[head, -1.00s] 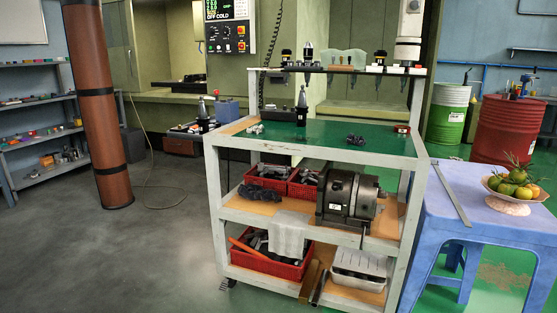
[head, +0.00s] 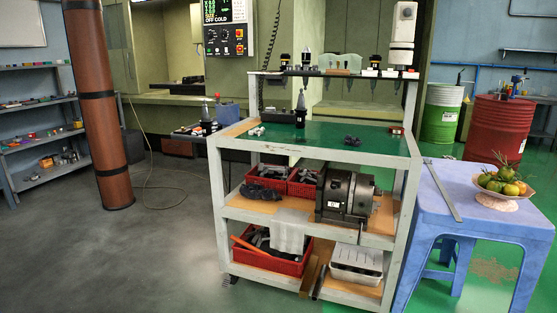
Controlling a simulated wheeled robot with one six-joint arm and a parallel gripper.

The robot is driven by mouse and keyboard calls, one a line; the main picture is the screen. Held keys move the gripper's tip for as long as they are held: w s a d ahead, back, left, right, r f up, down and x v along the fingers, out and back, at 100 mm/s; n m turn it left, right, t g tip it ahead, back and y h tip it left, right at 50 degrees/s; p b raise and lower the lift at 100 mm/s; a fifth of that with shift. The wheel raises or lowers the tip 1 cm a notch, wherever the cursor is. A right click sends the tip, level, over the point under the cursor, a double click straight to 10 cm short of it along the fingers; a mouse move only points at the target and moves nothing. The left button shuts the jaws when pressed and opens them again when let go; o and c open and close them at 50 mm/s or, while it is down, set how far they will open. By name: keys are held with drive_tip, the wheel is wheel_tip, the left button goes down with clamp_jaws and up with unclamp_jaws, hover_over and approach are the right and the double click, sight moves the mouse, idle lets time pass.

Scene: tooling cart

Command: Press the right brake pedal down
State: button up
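The tooling cart (head: 216,206) stands in the middle of the head view, with pale grey posts and a green top. A small dark caster part (head: 229,281) shows at the foot of its front left post. It is too small to tell whether it has a brake pedal or how a pedal sits. The foot of the front right post (head: 389,294) is close to the bottom of the picture. No right brake pedal can be made out there. My gripper is not in view.
A blue plastic table (head: 480,232) with a fruit bowl (head: 499,199) stands close beside the cart's right side. A brown pillar (head: 99,125) and shelves (head: 40,130) are at left. The grey floor (head: 130,260) in front and to the left is clear.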

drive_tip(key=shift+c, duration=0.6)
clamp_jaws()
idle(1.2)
